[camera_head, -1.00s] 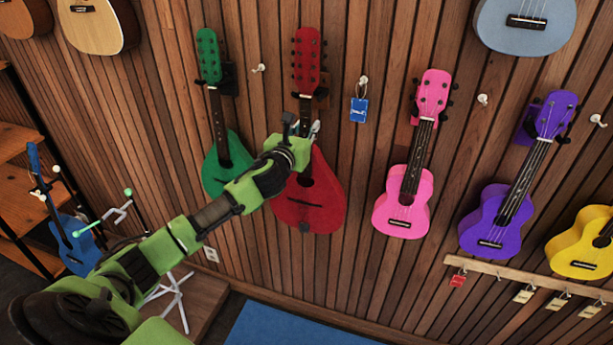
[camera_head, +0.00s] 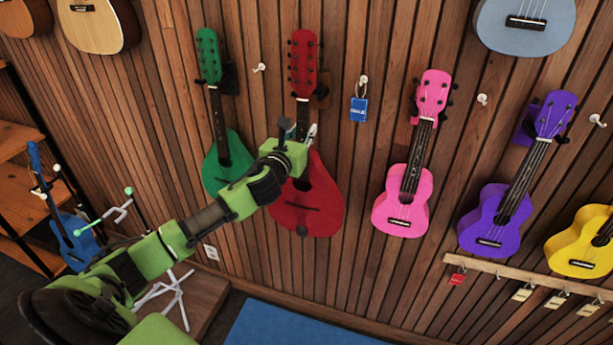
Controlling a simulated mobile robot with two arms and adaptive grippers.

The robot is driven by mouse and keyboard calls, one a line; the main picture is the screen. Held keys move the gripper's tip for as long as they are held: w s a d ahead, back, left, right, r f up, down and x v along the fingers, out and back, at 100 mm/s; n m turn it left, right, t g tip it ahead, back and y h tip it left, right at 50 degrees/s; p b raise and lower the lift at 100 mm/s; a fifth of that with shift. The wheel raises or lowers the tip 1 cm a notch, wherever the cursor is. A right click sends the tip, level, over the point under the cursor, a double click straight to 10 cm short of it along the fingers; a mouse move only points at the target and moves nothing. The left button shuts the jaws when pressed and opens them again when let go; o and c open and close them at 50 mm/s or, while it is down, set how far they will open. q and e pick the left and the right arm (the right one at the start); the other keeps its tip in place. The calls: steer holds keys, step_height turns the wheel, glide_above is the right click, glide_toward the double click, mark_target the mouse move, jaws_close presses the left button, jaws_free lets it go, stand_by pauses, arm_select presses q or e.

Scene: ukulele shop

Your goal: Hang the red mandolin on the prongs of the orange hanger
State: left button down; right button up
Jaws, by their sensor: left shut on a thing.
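The red mandolin (camera_head: 309,200) is upright in front of the wood-slat wall, its head (camera_head: 302,60) up and its rounded body down. My left gripper (camera_head: 300,131) is shut on its neck, just above the body. The orange hanger (camera_head: 323,90) shows only as a small brownish-orange block at the right edge of the mandolin's upper neck. Its prongs are mostly hidden behind the neck and head, so I cannot tell whether they bear the mandolin. My right gripper is not in view.
A green mandolin (camera_head: 222,155) hangs close on the left. A blue tag (camera_head: 359,109) hangs from a hook to the right, then a pink ukulele (camera_head: 403,213) and a purple one (camera_head: 491,219). A blue ukulele (camera_head: 72,240) is at lower left. A blue mat (camera_head: 290,327) lies below.

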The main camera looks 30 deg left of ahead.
arm_select(q)
steer(key=shift+v, duration=2.85)
